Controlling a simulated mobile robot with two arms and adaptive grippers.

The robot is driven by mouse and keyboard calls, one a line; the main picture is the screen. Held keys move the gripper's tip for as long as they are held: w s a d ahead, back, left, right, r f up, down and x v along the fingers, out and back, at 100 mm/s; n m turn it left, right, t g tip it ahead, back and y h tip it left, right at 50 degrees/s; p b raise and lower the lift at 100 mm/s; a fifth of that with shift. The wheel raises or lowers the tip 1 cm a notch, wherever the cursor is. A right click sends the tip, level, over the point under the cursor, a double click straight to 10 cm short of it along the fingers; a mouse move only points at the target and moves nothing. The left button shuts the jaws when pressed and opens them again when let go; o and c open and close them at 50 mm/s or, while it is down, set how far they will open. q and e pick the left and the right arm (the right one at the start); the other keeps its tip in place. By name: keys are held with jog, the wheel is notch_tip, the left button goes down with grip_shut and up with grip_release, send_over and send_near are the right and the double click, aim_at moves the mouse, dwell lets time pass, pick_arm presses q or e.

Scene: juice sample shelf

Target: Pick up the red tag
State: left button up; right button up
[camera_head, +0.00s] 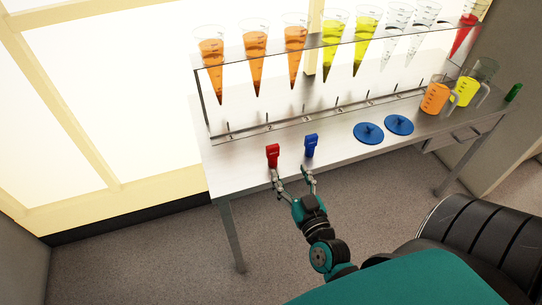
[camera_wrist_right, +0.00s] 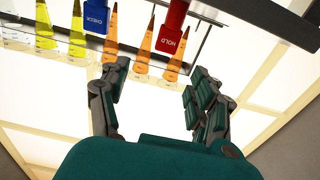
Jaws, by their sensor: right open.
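The red tag (camera_head: 273,154) stands at the front edge of the metal bench, left of the blue tag (camera_head: 311,145). In the right wrist view the red tag (camera_wrist_right: 173,27) reads HOLD and lies beyond the fingertips, between the two fingers' lines. The blue tag (camera_wrist_right: 97,16) reads CHECK and is to its left there. My right gripper (camera_head: 291,173) is open and empty, just in front of the bench edge near the red tag, not touching it as far as I can see. It also shows open in the right wrist view (camera_wrist_right: 160,80). My left gripper is not in view.
The metal bench (camera_head: 235,172) carries a rack of cones with orange, yellow, clear and red contents. Two blue lids (camera_head: 368,133) lie right of the tags. An orange jug (camera_head: 434,98) and a yellow jug (camera_head: 465,92) stand farther right. Bare bench lies left of the red tag.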

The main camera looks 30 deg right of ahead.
aim_at(274, 149)
jog(key=x, duration=0.6)
jog(key=shift+a, duration=0.2)
jog(key=shift+w+d, duration=0.1)
jog(key=shift+w, duration=0.15)
jog(key=x, duration=0.5)
jog(key=shift+w+f+p, duration=0.15)
jog(key=shift+f+p, duration=0.1)
jog(key=shift+p, duration=0.05)
jog(key=shift+a, duration=0.25)
jog(key=shift+c, duration=0.6)
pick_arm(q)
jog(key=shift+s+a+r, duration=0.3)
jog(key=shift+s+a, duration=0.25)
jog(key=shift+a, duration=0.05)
pick_arm(e)
jog(key=c, duration=1.1)
